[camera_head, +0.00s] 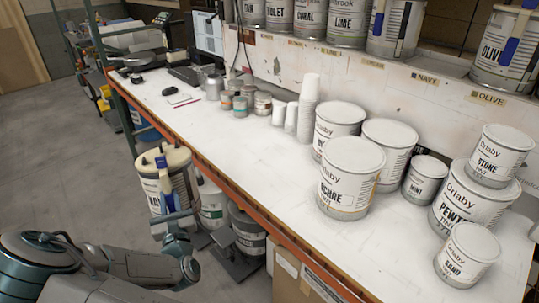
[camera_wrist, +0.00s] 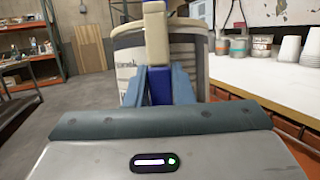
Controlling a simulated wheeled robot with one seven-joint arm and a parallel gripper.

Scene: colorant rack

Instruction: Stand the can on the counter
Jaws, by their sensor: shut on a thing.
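The can (camera_head: 156,205) has a pale lid and a white label whose lettering is partly covered by my gripper. A blue and cream upright handle (camera_head: 163,165) runs along its side. My gripper (camera_head: 170,200) is shut on this handle and holds the can upright in the air, off the front edge of the counter (camera_head: 235,155). In the wrist view the can (camera_wrist: 190,58) fills the top middle. The handle (camera_wrist: 156,40) sits between the two blue fingers there. The counter (camera_wrist: 275,83) lies to the right, apart from the can.
Small tins (camera_head: 240,106) and stacked white cups (camera_head: 309,100) stand mid-counter. Several paint cans, including the ochre one (camera_head: 350,177), crowd the right part. Bare counter lies in front of the tins. Cans (camera_head: 246,230) stand below the counter. A shelf of cans (camera_head: 347,22) runs behind.

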